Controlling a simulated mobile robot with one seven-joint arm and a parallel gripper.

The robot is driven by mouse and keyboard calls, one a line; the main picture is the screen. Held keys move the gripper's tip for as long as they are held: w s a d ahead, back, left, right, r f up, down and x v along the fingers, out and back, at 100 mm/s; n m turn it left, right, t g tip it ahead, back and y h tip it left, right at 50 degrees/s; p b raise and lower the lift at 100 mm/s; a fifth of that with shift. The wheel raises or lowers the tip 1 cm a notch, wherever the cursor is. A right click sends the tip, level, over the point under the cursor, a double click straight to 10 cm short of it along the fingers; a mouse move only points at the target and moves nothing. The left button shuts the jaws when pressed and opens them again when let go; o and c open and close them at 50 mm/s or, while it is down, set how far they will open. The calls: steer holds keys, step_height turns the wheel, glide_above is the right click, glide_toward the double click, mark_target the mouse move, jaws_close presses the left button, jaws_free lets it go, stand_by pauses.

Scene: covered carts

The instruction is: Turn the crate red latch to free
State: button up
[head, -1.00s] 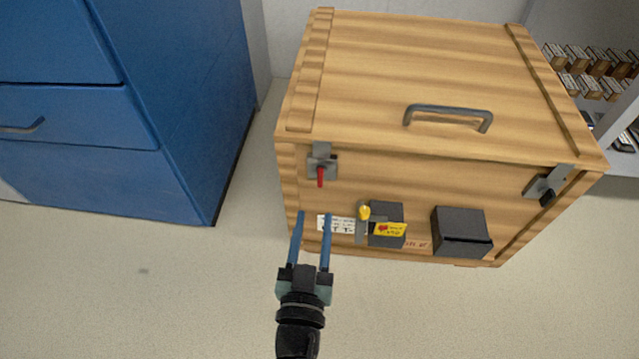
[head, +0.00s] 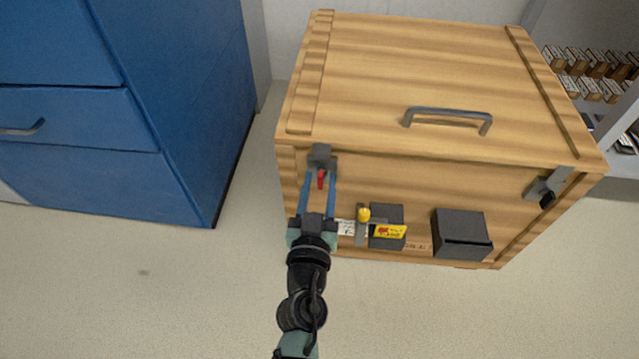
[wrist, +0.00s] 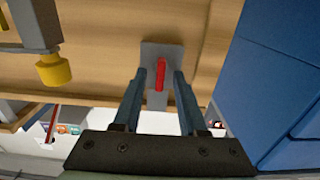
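The wooden crate (head: 430,80) stands on the floor with its lid down. The red latch (head: 320,179) is a small red lever on a grey plate at the upper left of the crate's front. In the wrist view the red latch (wrist: 160,74) lies in line between the fingertips, pointing along the fingers' length. My gripper (head: 319,178) is open, with one blue finger on each side of the red latch; it also shows in the wrist view (wrist: 158,78). A gap shows between each finger and the lever. I cannot tell how deep the fingertips reach.
A yellow knob (head: 364,214) with a yellow tag sits right of my gripper on the crate's front. A dark box (head: 461,232) and a black-handled latch (head: 547,192) are farther right. A blue cabinet (head: 190,110) stands left, with clear floor between.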

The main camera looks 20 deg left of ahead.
jaws_close()
steer(key=n, duration=0.3)
steer(key=shift+n, duration=0.4)
steer(key=shift+s+a+f+n+b, duration=0.1)
steer(key=shift+f+n+b, duration=0.05)
steer(key=shift+n, duration=3)
steer(key=shift+a+f+n+b, duration=0.1)
steer(key=shift+n+b, duration=0.05)
steer(key=shift+n, duration=3)
